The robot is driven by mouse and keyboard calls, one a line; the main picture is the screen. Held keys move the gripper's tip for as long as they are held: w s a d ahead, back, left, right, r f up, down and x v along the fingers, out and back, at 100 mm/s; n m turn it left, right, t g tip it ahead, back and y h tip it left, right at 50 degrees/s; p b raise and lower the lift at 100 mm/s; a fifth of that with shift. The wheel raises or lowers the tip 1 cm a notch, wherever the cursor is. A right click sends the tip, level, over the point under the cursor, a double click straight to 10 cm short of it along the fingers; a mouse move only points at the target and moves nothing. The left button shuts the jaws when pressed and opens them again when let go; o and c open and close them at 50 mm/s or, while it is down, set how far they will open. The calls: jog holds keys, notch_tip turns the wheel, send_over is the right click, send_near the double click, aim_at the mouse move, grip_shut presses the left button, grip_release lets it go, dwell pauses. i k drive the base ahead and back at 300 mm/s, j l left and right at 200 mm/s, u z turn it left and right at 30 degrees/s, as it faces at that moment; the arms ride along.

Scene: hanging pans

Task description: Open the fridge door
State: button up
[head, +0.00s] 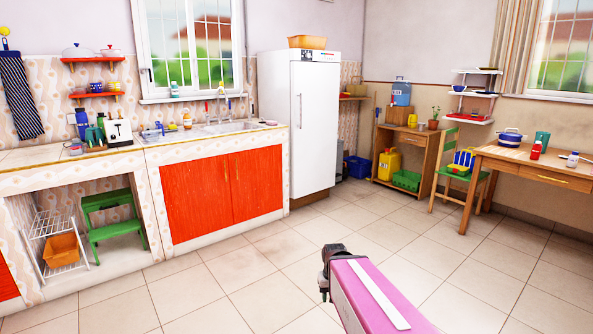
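The white fridge (313,128) stands upright against the back wall, just right of the sink counter. Its door is shut, and a thin vertical handle (299,111) shows near the door's left edge. An orange basket sits on top of the fridge. My arm comes in at the bottom of the head view, pink with a white stripe, and ends in a dark part near the middle bottom. It is well in front of the fridge and apart from it. My gripper's fingers cannot be made out.
The counter with red cupboard doors (224,190) runs left of the fridge. A blue bin (359,167) stands right of it. A wooden desk (411,158), a green chair (456,175) and a table (540,172) stand at the right. The tiled floor (290,262) before the fridge is clear.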

aim_at(315, 85)
jog(key=i, duration=1.3)
jog(key=i+l+u, duration=0.1)
jog(key=i, duration=1.15)
jog(key=i+l, duration=0.15)
jog(key=i, duration=1.1)
